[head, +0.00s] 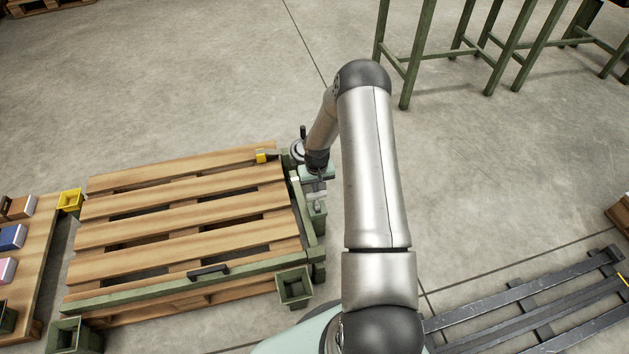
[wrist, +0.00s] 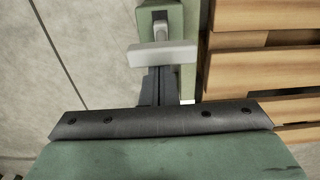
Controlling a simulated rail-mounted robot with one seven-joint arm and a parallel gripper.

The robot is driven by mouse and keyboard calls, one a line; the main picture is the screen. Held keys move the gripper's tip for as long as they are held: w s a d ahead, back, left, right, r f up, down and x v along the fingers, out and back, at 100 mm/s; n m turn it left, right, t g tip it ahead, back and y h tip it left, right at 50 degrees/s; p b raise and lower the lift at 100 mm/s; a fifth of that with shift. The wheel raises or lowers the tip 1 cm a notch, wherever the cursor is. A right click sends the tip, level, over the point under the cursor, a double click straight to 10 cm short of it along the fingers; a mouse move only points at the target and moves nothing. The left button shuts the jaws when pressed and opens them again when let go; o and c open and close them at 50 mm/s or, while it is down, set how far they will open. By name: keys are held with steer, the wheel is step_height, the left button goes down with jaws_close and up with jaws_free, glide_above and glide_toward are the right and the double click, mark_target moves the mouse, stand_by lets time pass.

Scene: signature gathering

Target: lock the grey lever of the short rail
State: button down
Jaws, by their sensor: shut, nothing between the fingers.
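The short rail (head: 319,242) is green and runs along the right end of the slatted pallet. Its grey lever (wrist: 162,53) shows in the wrist view as a pale crossbar on the green rail (wrist: 187,80). In the head view the lever (head: 315,187) is small, just below my gripper (head: 317,173). My gripper (wrist: 160,118) fills the lower wrist view as a green body with a dark bolted edge. It is shut and empty, over the rail, with the lever ahead of its edge. I cannot tell whether they touch. The dark edge hides part of the rail.
The long front rail (head: 150,292) carries a black lever (head: 208,270). Green bins (head: 294,287) stand at the pallet's (head: 180,228) front corners. A yellow block (head: 262,156) sits at its back right.

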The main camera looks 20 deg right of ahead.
steer(key=shift+s+a+r+p, duration=0.1)
steer(key=shift+s+a+p, duration=0.1)
steer(key=shift+s, duration=0.4)
steer(key=shift+s+a+r+p, duration=0.1)
steer(key=shift+s+p, duration=0.05)
steer(key=shift+s, duration=0.5)
steer(key=shift+s+a+p, duration=0.1)
steer(key=shift+s+p, duration=0.1)
steer(key=shift+s, duration=0.4)
steer(key=shift+s+a+f, duration=0.1)
steer(key=shift+s+f, duration=0.15)
steer(key=shift+s, duration=0.4)
steer(key=shift+s+a+f, duration=0.1)
steer(key=shift+s+f, duration=0.15)
steer(key=shift+s, duration=0.4)
steer(key=shift+d, duration=0.1)
steer(key=w+d+r, duration=0.1)
steer(key=w+r, duration=0.2)
steer(key=w, duration=0.3)
steer(key=s+a+r+p, duration=0.1)
steer(key=s+r+p, duration=0.2)
steer(key=s+r, duration=0.3)
steer(key=shift+s+a+r, duration=0.2)
steer(key=shift+s+r, duration=0.2)
steer(key=shift+s, duration=0.25)
